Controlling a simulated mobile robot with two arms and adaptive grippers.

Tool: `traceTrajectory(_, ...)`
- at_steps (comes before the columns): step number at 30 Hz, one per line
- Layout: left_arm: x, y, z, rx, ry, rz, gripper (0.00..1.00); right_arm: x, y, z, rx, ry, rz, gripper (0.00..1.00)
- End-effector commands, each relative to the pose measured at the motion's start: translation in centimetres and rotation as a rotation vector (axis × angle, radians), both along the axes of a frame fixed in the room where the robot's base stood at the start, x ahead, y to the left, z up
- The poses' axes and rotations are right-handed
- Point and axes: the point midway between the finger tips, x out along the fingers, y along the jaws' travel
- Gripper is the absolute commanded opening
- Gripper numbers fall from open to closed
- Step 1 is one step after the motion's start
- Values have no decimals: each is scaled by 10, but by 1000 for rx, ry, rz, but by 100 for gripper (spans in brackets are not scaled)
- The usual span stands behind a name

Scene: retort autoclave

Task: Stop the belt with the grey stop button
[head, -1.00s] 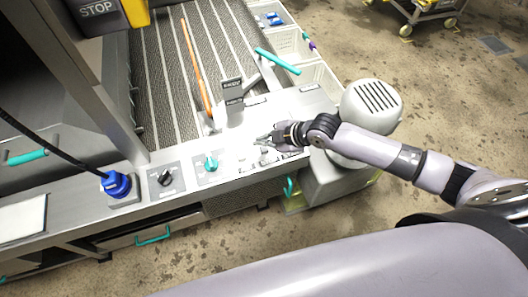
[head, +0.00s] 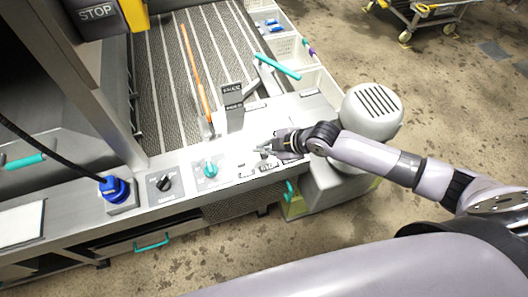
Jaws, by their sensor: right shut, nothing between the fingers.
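My right gripper (head: 264,150) is shut and empty. Its fingertips are over the right part of the pale control panel (head: 228,181), close above small labelled controls. The gripper partly covers that area, and I cannot make out the grey stop button clearly or tell whether the fingers touch it. The belt (head: 165,75), dark grey with lighter stripes, runs away from the panel toward the top. My left gripper is not in view.
Left of the gripper are a teal knob (head: 211,169), a black knob (head: 164,183) and a blue plug (head: 114,188) with a black cable. An upright dark sign (head: 233,105) stands behind. A rounded grey housing (head: 371,110) stands right, beside my forearm.

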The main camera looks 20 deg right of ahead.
Motion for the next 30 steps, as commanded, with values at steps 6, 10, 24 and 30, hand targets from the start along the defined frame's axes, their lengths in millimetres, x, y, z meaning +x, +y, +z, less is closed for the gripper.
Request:
traceTrajectory(6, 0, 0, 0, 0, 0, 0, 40, 0, 0, 0, 0, 0, 0, 0)
traceTrajectory(10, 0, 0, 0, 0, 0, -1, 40, 0, 0, 0, 0, 0, 0, 0)
traceTrajectory(24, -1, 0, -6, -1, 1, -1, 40, 0, 0, -9, 0, 0, 0, 0)
traceTrajectory(30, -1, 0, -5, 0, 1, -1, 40, 0, 0, -8, 0, 0, 0, 0)
